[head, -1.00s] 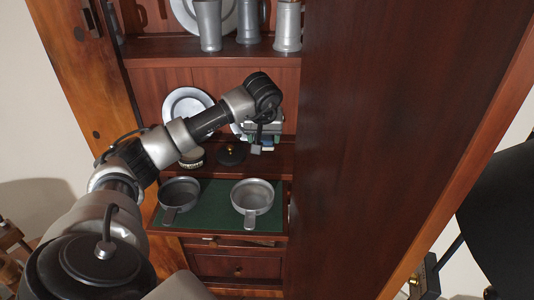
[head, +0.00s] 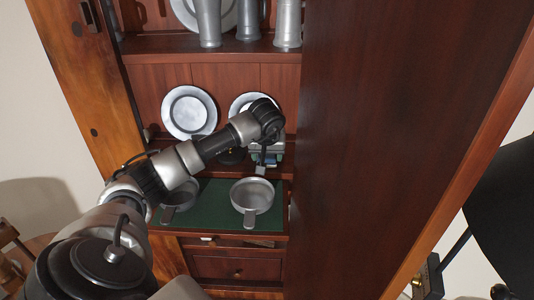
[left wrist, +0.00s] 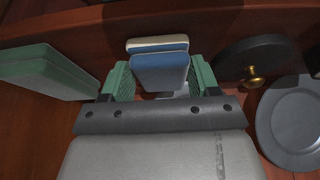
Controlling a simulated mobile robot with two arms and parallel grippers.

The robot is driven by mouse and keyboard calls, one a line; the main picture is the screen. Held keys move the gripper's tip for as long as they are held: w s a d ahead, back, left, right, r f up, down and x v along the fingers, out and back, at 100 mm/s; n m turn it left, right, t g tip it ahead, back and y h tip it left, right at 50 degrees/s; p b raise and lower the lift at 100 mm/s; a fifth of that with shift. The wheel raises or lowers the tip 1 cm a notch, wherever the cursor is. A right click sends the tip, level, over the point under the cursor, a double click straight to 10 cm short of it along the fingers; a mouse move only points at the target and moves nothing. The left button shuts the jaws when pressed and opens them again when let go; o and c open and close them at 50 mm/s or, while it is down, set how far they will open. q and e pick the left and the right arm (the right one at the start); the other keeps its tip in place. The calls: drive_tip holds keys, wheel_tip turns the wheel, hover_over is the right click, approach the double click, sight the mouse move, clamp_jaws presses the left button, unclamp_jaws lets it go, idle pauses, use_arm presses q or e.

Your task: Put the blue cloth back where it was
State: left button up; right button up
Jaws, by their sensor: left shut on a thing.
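The blue cloth (left wrist: 160,70) is a folded stack with a pale layer on its far edge, seen in the left wrist view. My left gripper (left wrist: 160,82) is shut on it, with a green-padded finger on each side. In the head view my left gripper (head: 262,165) is over the lower shelf, just behind the right-hand pan. The cloth is small and partly hidden there, and I cannot tell whether it touches the shelf. My right gripper is not in view.
A green folded block (left wrist: 45,70) lies left of the gripper; a dark disc with a brass knob (left wrist: 252,62) and a pewter plate (left wrist: 292,120) are right. A right pan (head: 252,196) sits on a green mat (head: 220,218). A tall wooden panel (head: 400,140) stands right.

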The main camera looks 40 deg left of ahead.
use_arm(q)
drive_tip(key=o, duration=0.9)
drive_tip(key=shift+c, duration=0.2)
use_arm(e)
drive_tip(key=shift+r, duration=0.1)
